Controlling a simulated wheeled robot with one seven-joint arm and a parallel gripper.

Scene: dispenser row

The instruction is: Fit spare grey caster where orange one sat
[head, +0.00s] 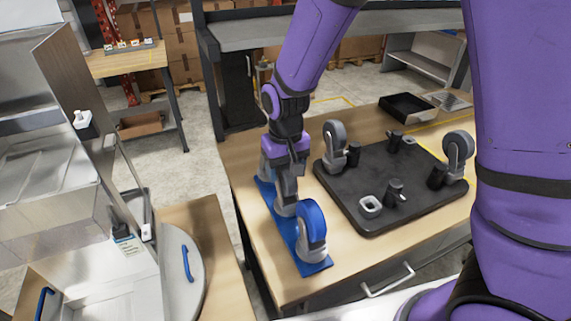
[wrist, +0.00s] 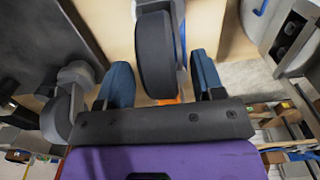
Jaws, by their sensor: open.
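My gripper (head: 287,188) points down over the blue strip (head: 268,196) on the bench, and is open. In the wrist view its fingers (wrist: 160,82) stand on either side of a dark grey caster wheel (wrist: 155,52); I cannot tell whether they touch it. In the head view my gripper mostly hides that caster, and its grey lower part (head: 286,208) shows. A small orange patch (wrist: 168,101) shows beyond the wheel; I cannot tell what it belongs to. The black plate (head: 345,190) carries grey casters (head: 335,142) (head: 459,150) and an empty light square socket (head: 370,206).
A blue-wheeled caster (head: 312,232) stands at the strip's near end, close to my gripper. Black posts (head: 394,191) rise from the plate. A black tray (head: 407,107) lies at the bench's back. Bare bench top lies in front of the plate.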

